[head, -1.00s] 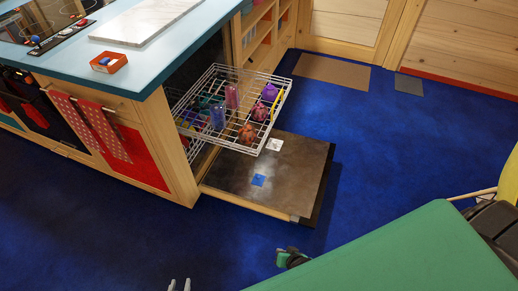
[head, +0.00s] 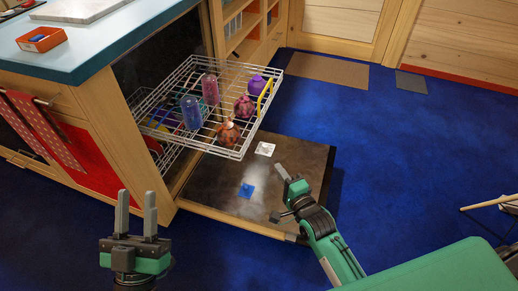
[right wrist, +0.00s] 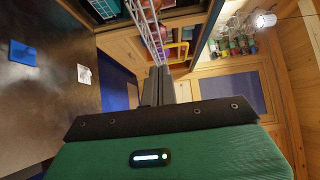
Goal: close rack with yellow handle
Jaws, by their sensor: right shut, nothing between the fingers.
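The wire rack (head: 176,125) is pulled out of the dishwasher, above its lowered door (head: 215,205). Its yellow handle (head: 265,97) is on the rack's right outer side. The rack also shows at the top of the right wrist view (right wrist: 147,28), with the yellow handle (right wrist: 178,53) just beyond my fingertips. My left gripper (head: 137,195) is open and empty in front of the cabinet.
The rack holds a blue glass (head: 191,112), a pink glass (head: 210,89), a purple item (head: 257,83) and reddish items (head: 228,132). The counter (head: 90,55) bears an orange box (head: 41,39).

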